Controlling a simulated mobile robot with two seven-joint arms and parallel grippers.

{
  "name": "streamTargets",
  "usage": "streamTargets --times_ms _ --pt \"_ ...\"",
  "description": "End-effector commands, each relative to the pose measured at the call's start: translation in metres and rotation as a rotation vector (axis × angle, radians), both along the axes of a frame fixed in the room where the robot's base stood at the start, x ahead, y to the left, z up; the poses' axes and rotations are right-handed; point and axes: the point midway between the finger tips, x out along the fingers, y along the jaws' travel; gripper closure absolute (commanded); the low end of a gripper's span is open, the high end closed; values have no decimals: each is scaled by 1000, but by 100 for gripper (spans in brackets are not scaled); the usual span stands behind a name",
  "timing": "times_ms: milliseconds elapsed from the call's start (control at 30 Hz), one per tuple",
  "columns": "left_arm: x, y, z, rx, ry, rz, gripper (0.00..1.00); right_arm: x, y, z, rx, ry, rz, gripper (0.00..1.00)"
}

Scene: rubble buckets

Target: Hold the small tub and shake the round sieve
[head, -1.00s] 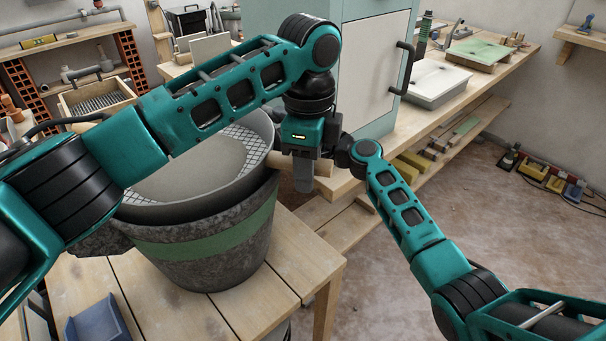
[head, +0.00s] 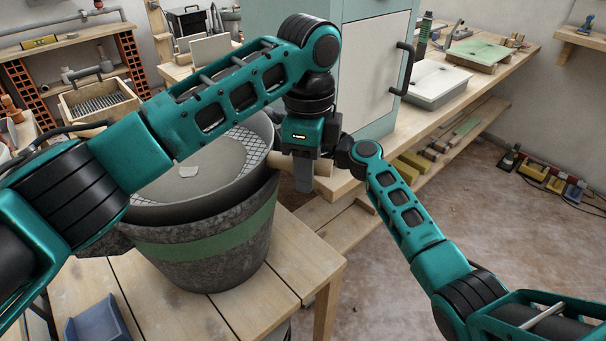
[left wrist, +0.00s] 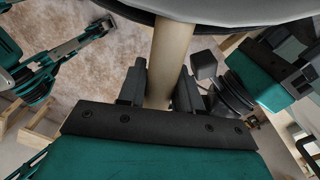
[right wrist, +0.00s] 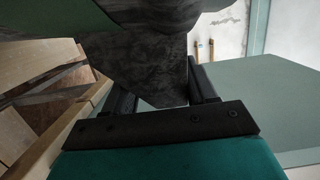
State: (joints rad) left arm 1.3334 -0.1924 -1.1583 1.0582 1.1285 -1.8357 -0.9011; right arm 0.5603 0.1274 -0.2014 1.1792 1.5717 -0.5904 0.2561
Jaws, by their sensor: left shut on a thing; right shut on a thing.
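The small tub (head: 205,252), dark mottled grey with a green band, stands upright on a wooden table. The round sieve (head: 258,150), with a grey rim and pale mesh, sits at the tub's mouth. Grey material and a pale lump (head: 188,171) lie in it. My left gripper (head: 303,180) is right of the tub. In the left wrist view it is shut on the sieve's wooden handle (left wrist: 170,55). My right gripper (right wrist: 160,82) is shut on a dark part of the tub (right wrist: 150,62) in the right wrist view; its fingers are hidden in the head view.
The wooden table (head: 160,310) carries a blue tray (head: 97,322) at front left. A pale green cabinet (head: 375,65) stands behind my grippers. A workbench (head: 490,70) with trays runs back right.

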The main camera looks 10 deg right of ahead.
Motion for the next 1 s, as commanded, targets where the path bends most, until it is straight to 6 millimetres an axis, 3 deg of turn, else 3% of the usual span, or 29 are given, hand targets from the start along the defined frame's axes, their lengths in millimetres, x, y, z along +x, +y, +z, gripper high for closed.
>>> streamTargets --times_ms 167,600,1000 --pt "2 -1 0 0 1 15 100 -1 0 -3 0 6 2 73" --pt "-29 18 0 -2 0 -157 100 -1 0 -2 0 6 2 73" --pt "2 -1 0 0 2 13 100 -1 0 -2 0 6 2 73"
